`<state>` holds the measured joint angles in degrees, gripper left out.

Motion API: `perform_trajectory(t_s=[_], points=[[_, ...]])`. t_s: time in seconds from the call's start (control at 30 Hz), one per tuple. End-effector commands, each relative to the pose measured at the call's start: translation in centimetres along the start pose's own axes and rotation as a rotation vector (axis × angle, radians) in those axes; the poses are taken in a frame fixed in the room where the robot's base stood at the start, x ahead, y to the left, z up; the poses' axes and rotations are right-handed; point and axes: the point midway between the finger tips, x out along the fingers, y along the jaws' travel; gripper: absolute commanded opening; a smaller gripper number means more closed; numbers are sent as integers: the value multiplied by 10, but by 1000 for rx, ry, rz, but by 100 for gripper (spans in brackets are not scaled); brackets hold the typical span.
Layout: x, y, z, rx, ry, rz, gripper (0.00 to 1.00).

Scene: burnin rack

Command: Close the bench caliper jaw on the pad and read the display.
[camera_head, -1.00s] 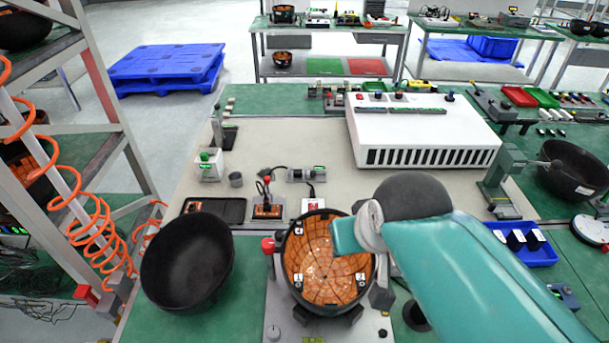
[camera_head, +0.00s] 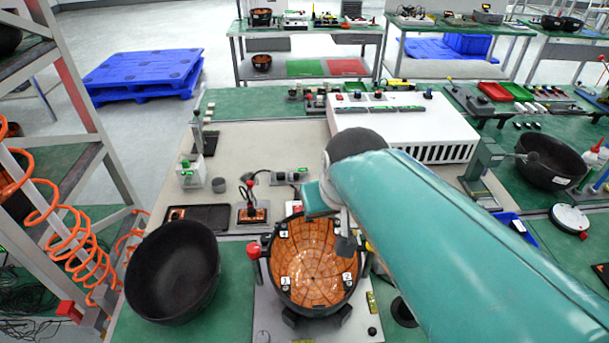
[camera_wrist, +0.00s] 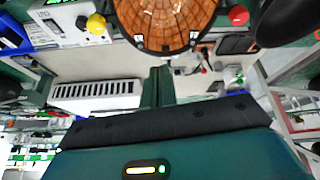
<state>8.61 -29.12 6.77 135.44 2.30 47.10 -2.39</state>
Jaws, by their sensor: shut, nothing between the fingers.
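A small grey device with a green-lit display (camera_head: 289,177) lies flat on the beige mat behind the orange-lined bowl. It may be the bench caliper, but its jaw, pad and reading are too small to make out. My gripper (camera_wrist: 159,72) is shut and empty in the wrist view, its narrow fingers pointing at the bowl's rim. In the head view my teal arm reaches in from the lower right and its end hangs over the right side of the orange-lined bowl (camera_head: 312,265), apart from the grey device.
A black bowl (camera_head: 172,272) stands left of the fixture. A white slotted box (camera_head: 440,128) stands at the back right. A red-handled tool (camera_head: 252,205) and a black tray (camera_head: 197,217) lie on the mat. The beige mat (camera_head: 260,145) has free room behind them.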

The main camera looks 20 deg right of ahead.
Motion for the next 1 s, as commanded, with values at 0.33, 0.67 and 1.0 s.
perform_trajectory(t_s=[0.33, 0.67, 1.0], points=[[68, 12, -70, 24, -41, -21, 0], [146, 32, -123, 86, -50, -106, 0], [227, 67, -165, 214, -14, -232, 0]])
